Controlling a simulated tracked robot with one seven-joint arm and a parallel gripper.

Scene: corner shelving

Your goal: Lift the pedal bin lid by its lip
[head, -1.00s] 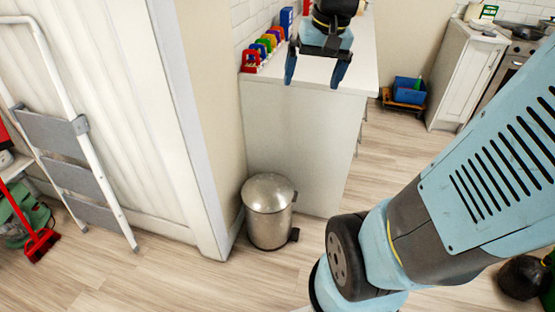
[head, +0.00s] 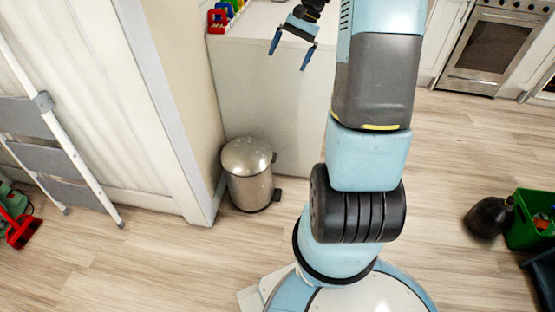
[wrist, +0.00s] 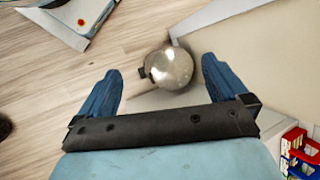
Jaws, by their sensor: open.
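The pedal bin (head: 250,185) is a small brushed-metal cylinder standing on the floor beside the wall corner and the end of the white counter. In the wrist view the shiny lid (wrist: 169,68) lies beyond and between my open fingers (wrist: 160,88).
The counter end panel (head: 275,100) stands right behind the bin, and a wall corner (head: 200,205) is at its left. A grey step ladder (head: 50,140) leans at the left. A green crate (head: 530,220) is at the right. Floor in front of the bin is clear.

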